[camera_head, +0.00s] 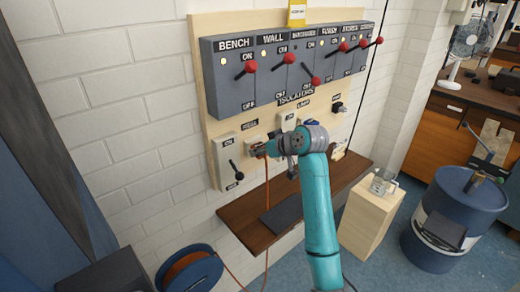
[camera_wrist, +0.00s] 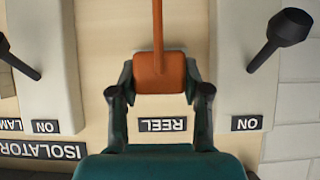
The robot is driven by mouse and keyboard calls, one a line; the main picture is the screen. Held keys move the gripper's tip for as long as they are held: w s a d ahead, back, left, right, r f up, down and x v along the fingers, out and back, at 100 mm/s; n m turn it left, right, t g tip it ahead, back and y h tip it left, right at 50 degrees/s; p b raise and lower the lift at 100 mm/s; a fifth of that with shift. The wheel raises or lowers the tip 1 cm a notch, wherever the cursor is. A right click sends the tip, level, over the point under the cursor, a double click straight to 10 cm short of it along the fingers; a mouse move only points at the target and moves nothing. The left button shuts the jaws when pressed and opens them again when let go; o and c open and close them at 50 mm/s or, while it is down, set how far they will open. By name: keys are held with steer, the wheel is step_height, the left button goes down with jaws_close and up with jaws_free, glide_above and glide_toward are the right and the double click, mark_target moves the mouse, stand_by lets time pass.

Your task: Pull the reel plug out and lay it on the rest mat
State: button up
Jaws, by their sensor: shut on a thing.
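The orange reel plug (camera_wrist: 160,74) sits between the two fingers of my gripper (camera_wrist: 158,88) in the wrist view, beside the upside-down REEL label (camera_wrist: 161,125). My gripper is shut on it. In the head view my gripper (camera_head: 259,149) is at the lower part of the board, right of the REEL switch (camera_head: 228,161). An orange cord (camera_head: 267,187) hangs from there. The socket is hidden, and I cannot tell how deep the plug sits. A dark rest mat (camera_head: 286,209) lies flat on the brown shelf, below and partly behind my arm.
A row of grey isolator boxes with red-knobbed levers (camera_head: 290,62) is above my gripper. The brown shelf (camera_head: 243,226) juts out below. A blue cable reel (camera_head: 190,268) is at lower left. A wooden block (camera_head: 367,222) and a blue drum (camera_head: 455,215) stand right.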

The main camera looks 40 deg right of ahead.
steer(key=shift+s, duration=0.7)
stand_by(0.6)
steer(key=shift+s, duration=1.2)
